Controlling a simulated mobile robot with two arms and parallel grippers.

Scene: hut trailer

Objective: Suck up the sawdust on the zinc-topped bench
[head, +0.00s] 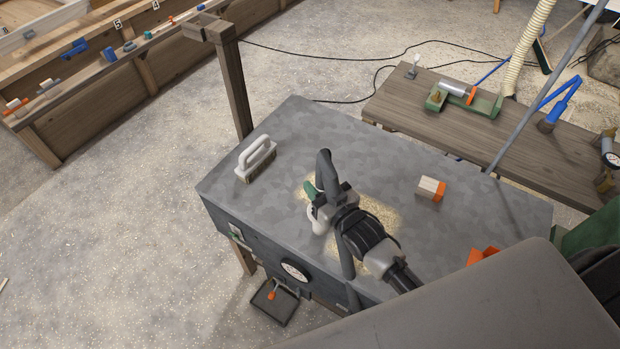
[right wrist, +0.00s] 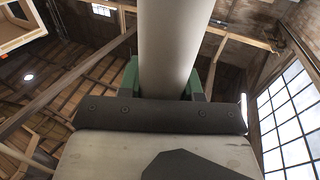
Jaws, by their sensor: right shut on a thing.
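The zinc-topped bench (head: 300,125) fills the middle of the head view, with a mottled grey top. Pale yellow sawdust (head: 382,212) lies on it around and partly under my right gripper (head: 318,196), which hides some of it. The gripper has green fingertips and is shut on a grey tube (head: 325,165), which looks like a vacuum nozzle or hose. The tube also shows between the green fingers in the right wrist view (right wrist: 172,50). I cannot tell whether its lower end touches the zinc. My left gripper is not in view.
A white-handled brush (head: 256,157) stands at the bench's left. A pale block with an orange end (head: 431,188) and an orange item (head: 483,257) are on the right. A wooden post (head: 235,90) rises behind the left edge. A plank bench (head: 410,120) with tools stands beyond.

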